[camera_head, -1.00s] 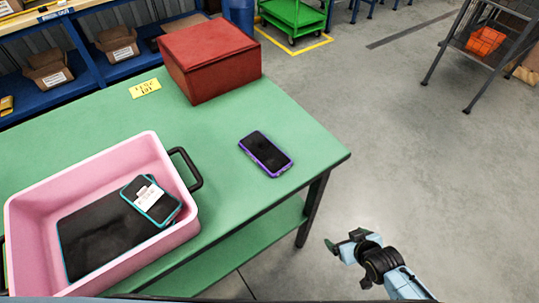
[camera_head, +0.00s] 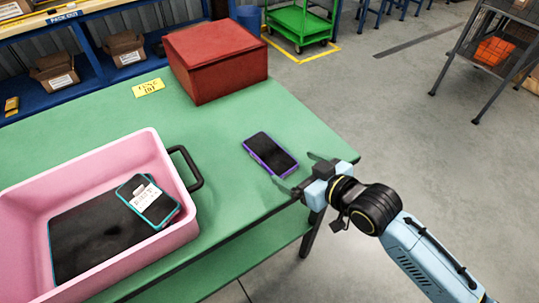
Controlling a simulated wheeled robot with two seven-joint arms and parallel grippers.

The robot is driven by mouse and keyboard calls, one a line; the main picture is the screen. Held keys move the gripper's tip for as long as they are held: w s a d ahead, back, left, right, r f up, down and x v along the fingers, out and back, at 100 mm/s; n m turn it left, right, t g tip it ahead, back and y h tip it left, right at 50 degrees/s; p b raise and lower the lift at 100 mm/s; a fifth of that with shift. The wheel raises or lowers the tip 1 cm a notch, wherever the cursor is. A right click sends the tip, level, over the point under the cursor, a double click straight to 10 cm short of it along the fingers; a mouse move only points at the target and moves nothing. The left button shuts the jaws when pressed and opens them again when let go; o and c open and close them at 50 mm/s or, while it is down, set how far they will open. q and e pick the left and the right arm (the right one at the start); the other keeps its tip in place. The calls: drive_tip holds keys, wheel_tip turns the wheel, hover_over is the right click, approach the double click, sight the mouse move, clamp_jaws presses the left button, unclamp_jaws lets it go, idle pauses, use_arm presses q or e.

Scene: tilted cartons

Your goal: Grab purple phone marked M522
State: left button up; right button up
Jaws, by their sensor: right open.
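A phone with a purple edge (camera_head: 270,153) lies flat on the green table near its right edge, black face up. No M522 mark is readable on it. My right gripper (camera_head: 297,172) is open at the table's right edge, its fingers pointing left toward the phone's lower right end. I cannot tell whether a finger touches the phone. My left gripper is not in view.
A pink tray (camera_head: 178,240) with a black handle holds a teal-edged phone (camera_head: 148,200) with a white label and a dark flat panel. A red box (camera_head: 215,60) and a yellow note (camera_head: 148,88) are at the back of the green table (camera_head: 200,125).

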sight(273, 155)
drive_tip(key=shift+x, duration=1.15)
drive_tip(key=b+x, duration=0.1)
drive_tip(key=x, duration=0.3)
drive_tip(key=shift+w+a, duration=0.1)
drive_tip(key=shift+a, duration=0.3)
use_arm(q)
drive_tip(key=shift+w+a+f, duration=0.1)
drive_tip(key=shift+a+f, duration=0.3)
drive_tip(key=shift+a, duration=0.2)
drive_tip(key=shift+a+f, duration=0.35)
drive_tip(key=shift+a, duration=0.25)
use_arm(e)
drive_tip(key=c, duration=1.2)
drive_tip(key=shift+r, duration=0.1)
